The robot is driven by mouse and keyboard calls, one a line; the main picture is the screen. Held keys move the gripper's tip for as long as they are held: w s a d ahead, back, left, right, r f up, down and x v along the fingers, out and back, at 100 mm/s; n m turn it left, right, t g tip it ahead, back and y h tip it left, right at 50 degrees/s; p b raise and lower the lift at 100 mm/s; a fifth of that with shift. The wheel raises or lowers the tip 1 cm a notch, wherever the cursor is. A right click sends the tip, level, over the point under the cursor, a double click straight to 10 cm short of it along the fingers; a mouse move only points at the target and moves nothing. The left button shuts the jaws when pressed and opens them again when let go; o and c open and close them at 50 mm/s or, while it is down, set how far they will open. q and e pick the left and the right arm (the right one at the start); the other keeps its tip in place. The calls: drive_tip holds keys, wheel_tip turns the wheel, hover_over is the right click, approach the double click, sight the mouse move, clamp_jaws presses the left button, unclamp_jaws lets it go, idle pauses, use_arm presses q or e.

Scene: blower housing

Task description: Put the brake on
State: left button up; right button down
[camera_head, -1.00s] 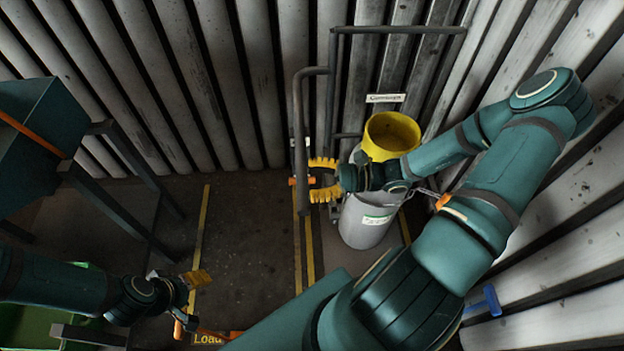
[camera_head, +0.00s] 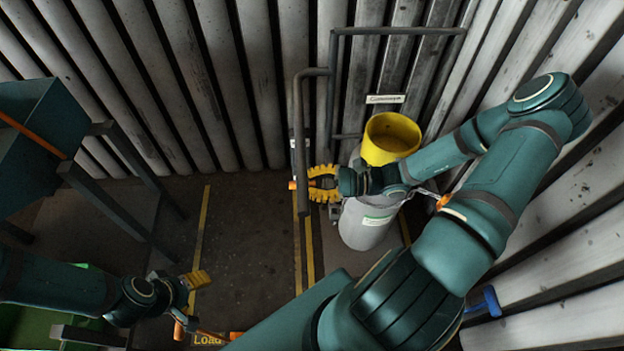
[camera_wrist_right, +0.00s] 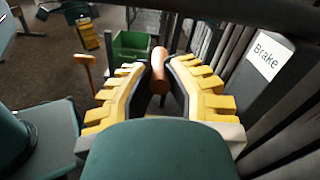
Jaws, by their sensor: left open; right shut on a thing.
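The brake's orange handle (camera_head: 292,185) sticks out to the left of my right gripper (camera_head: 322,183) in the head view. In the right wrist view the handle (camera_wrist_right: 159,72) lies between the yellow fingers of the right gripper (camera_wrist_right: 158,75), which is shut on it. A grey post with a white "Brake" label (camera_wrist_right: 266,55) stands to the right there. The lever's lower part is hidden by the gripper.
Grey ribbed walls close the space.

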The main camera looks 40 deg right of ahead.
drive_tip(key=shift+s+a+f+n, duration=0.1)
drive_tip(key=shift+s+f+n, duration=0.1)
drive_tip(key=shift+f+n, duration=0.5)
wheel_tip(320, 180, down, 9)
drive_tip(key=n, duration=0.6)
drive_tip(key=shift+w+d+r+n, duration=0.15)
drive_tip(key=shift+w+d+n, duration=0.15)
drive_tip(key=shift+w+n, duration=0.15)
drive_tip(key=c, duration=0.9)
unclamp_jaws()
drive_tip(key=v, duration=1.2)
